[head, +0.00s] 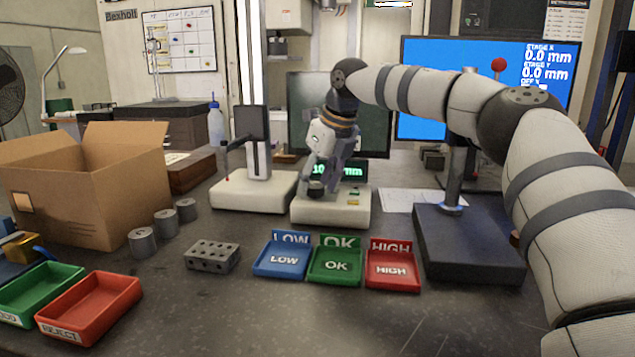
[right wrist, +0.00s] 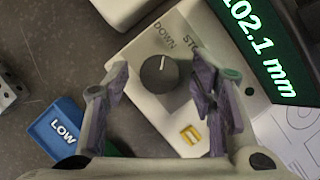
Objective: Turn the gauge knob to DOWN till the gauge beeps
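The gauge (head: 335,212) has a pale base on the bench. Its black round knob (right wrist: 159,74) shows in the right wrist view, with a white pointer line toward the top. The word DOWN is printed above the knob, and a partly hidden label starting "STO" is to the upper right. The green display (right wrist: 262,45) reads 102.1 mm; in the head view my gripper partly covers it. My right gripper (right wrist: 159,70) is open, with a finger on each side of the knob in the picture and visible gaps between. My left gripper is not in view.
Blue LOW (head: 282,261), green OK (head: 336,265) and red HIGH (head: 393,270) trays lie in front of the gauge. A holed metal block (head: 212,256), several grey cylinders and a cardboard box (head: 75,195) are to the left. A dark stand (head: 468,245) is to the right.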

